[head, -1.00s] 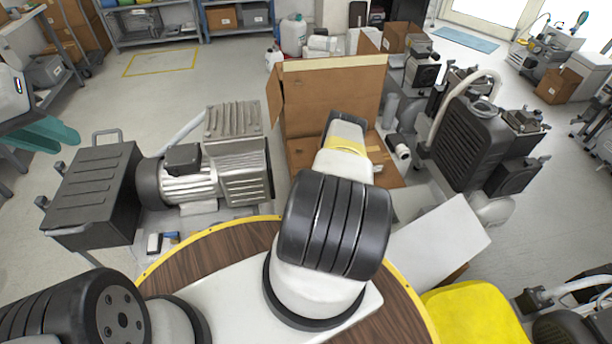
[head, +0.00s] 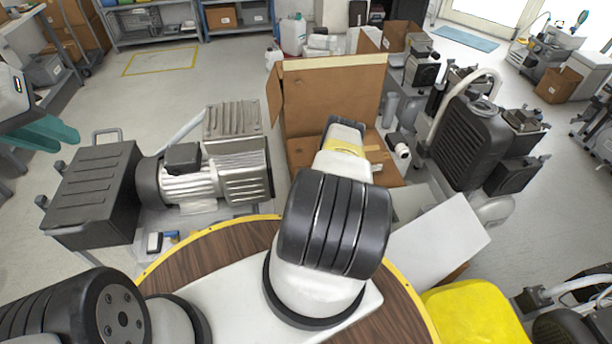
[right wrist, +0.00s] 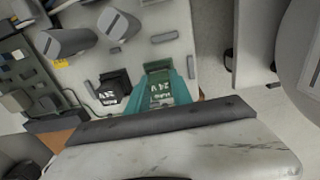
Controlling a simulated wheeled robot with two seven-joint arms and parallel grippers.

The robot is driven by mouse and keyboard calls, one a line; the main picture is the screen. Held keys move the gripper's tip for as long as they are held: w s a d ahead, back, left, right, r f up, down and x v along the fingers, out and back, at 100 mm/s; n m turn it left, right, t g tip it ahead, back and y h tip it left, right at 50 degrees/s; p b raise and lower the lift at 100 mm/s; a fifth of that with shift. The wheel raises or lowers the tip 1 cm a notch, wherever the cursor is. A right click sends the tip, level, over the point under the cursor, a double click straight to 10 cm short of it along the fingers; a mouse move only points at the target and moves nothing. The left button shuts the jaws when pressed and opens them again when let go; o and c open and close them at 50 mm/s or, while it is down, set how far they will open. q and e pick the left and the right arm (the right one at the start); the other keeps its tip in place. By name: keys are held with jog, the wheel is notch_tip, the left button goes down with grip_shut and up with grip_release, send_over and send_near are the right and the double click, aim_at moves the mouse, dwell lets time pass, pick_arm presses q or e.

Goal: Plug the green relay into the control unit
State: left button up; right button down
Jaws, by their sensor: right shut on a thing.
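In the right wrist view, my right gripper (right wrist: 158,90) has teal fingers shut on the green relay (right wrist: 159,88), which bears a white "24 V" label. The relay is over a pale panel, which looks like the control unit (right wrist: 150,22). A black relay (right wrist: 113,88) sits on that panel just left of it. I cannot tell whether the green relay touches the panel. In the head view my left gripper (head: 52,134), with teal fingers, is at the far left, well away from the panel; its opening is unclear. My right gripper is hidden in the head view.
Grey cylinders (right wrist: 118,24) and small grey blocks stand on the panel, with a circuit board (right wrist: 30,85) at its left. In the head view an open cardboard box (head: 335,95) stands behind my arm. A compressor (head: 205,170) is left of it; open floor lies behind.

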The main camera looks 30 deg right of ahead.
jog(key=shift+f, duration=0.3)
dwell(0.4)
jog(key=c, duration=1.1)
grip_release()
jog(key=shift+o, duration=0.4)
jog(key=o, duration=0.3)
jog(key=shift+r, duration=3.5)
